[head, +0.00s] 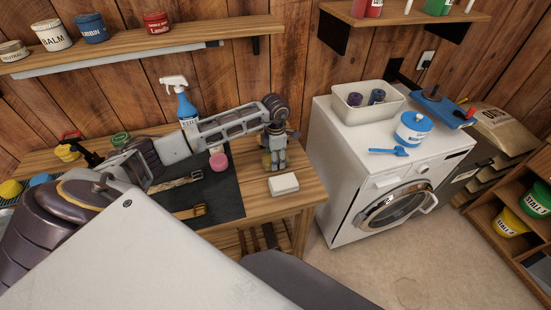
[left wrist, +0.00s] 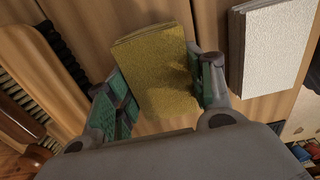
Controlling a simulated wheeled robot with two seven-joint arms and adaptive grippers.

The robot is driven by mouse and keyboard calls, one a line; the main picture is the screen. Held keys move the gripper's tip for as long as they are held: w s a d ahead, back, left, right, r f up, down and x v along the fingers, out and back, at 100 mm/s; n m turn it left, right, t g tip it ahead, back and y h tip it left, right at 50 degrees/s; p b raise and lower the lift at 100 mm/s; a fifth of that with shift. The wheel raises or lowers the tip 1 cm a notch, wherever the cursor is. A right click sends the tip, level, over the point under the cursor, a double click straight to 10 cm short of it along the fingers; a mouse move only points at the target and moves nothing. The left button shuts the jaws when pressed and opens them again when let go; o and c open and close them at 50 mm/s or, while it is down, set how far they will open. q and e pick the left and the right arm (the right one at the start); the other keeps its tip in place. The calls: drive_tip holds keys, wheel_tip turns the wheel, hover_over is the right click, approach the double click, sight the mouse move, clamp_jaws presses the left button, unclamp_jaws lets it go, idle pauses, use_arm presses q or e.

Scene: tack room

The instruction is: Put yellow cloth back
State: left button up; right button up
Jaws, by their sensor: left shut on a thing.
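The yellow cloth (left wrist: 155,75) is a folded, thick pad between the green-padded fingers of my left gripper (left wrist: 165,88) in the left wrist view. The gripper is shut on it, one finger at each side. In the head view the left gripper (head: 276,158) points down over the right end of the wooden table (head: 303,186), and only a sliver of yellow cloth (head: 266,161) shows beside it. I cannot tell whether the cloth touches the tabletop. A folded white cloth (head: 284,184) lies just in front of the gripper; it also shows in the left wrist view (left wrist: 262,50). My right gripper is out of view.
A dark mat (head: 228,203) with straps, a pink round item (head: 218,161) and a spray bottle (head: 184,103) are left of the gripper. A brush (left wrist: 62,55) lies nearby. Right of the table stands a white washer (head: 345,155) with a white bin (head: 368,112) and blue-lidded tub (head: 413,128).

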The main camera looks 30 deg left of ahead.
use_arm(q)
drive_tip(key=shift+f, duration=0.25)
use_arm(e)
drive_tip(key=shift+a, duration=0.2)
use_arm(q)
drive_tip(key=shift+f, duration=0.15)
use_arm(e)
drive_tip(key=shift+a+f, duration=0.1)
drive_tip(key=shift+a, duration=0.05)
